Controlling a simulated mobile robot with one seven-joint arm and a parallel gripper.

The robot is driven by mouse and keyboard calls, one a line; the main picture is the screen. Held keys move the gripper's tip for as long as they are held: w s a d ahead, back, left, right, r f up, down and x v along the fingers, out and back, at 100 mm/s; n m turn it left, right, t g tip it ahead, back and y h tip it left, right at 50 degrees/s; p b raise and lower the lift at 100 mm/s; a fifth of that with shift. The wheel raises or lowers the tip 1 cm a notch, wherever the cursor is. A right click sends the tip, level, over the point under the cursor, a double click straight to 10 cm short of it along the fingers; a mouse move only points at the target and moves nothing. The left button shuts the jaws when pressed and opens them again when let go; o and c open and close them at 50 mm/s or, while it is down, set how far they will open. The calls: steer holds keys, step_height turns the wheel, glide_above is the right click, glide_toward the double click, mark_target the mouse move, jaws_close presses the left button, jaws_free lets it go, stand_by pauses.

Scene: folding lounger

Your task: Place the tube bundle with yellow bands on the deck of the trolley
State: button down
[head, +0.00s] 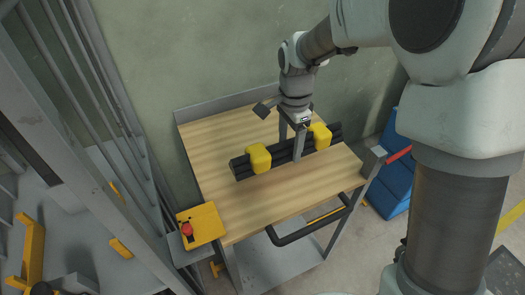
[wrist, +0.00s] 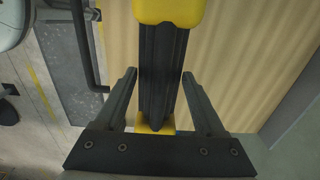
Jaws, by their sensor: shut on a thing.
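The tube bundle (head: 281,155), several black tubes with two yellow bands, lies across the wooden top (head: 215,145) of a stand with a black handle bar. I cannot tell whether it touches the top or is just lifted. My gripper (head: 292,146) points down over the bundle, between the yellow bands, with one finger on each side. It is shut on the tubes. In the wrist view the bundle (wrist: 162,75) runs between the two fingers (wrist: 158,76), one band at the top edge, the other partly hidden by the gripper. No separate trolley deck can be made out for certain.
The black handle bar (head: 308,223) sticks out at the stand's front, above a grey lower shelf (head: 275,262). A yellow box with a red button (head: 203,224) sits at the left corner. Blue bins (head: 386,180) stand right. The wall is close behind; metal posts rise at left.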

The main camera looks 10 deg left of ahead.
steer(key=w+a+f, duration=0.1)
steer(key=a, duration=0.1)
steer(key=w+a+f, duration=0.1)
steer(key=a+f, duration=0.1)
steer(key=a, duration=0.1)
steer(key=w+a+f, duration=0.1)
steer(key=a, duration=0.1)
steer(key=shift+w+a+f+b, duration=0.1)
steer(key=shift+a+f+b, duration=0.1)
steer(key=shift+f+b, duration=0.55)
steer(key=shift+f, duration=1.6)
steer(key=shift+f, duration=0.1)
steer(key=shift+f, duration=0.15)
jaws_free()
